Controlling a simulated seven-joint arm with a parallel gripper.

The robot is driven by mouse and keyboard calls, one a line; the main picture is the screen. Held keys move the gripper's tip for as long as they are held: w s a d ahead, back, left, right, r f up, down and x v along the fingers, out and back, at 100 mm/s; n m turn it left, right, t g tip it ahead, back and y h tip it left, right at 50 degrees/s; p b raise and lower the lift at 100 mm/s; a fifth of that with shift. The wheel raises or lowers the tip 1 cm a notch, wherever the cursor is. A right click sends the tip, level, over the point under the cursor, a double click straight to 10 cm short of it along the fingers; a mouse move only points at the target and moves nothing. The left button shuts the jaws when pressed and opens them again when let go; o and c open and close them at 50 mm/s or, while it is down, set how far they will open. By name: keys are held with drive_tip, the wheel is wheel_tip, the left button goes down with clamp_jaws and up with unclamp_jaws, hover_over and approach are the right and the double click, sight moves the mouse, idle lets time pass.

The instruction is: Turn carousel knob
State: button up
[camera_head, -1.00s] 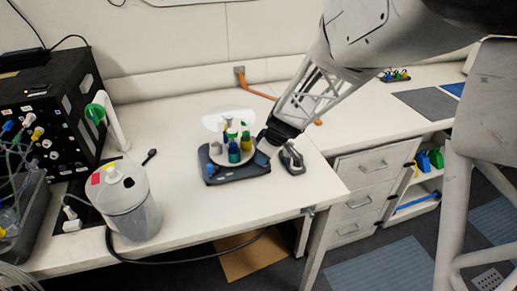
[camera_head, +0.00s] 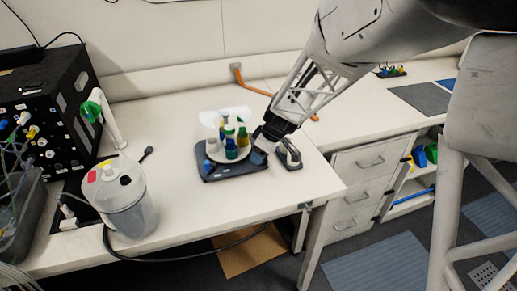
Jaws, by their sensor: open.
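The carousel stands on the white bench as a dark base (camera_head: 232,172) with a pale round platform holding several bottles with blue, green and yellow parts (camera_head: 231,146). A curved clear shield rises behind the bottles. My gripper (camera_head: 259,156) points down and left at the right end of the base, very near or touching it. Its fingers are small and dark here, but the jaws look apart. The knob itself cannot be made out; my gripper may cover it.
A dark device (camera_head: 288,154) sits just right of my gripper. A clear canister (camera_head: 125,203) stands front left, beside a black equipment box (camera_head: 45,115). An orange hose (camera_head: 250,85) lies behind. The bench (camera_head: 185,215) is bare in front of the carousel.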

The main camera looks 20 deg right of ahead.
drive_tip(key=shift+r, duration=0.15)
drive_tip(key=v, duration=0.7)
drive_tip(key=shift+r, duration=0.25)
drive_tip(key=shift+s, duration=0.1)
drive_tip(key=s+a+r+m+h, duration=0.1)
drive_tip(key=s+a+r+m, duration=0.2)
drive_tip(key=s, duration=1)
drive_tip(key=s+a+r+m+h, duration=0.2)
drive_tip(key=s+r+m, duration=0.4)
drive_tip(key=s, duration=0.7)
drive_tip(key=shift+s+a+r+g+h, duration=0.3)
drive_tip(key=shift+a+r, duration=0.4)
drive_tip(key=shift+r, duration=0.05)
drive_tip(key=shift+c, duration=0.3)
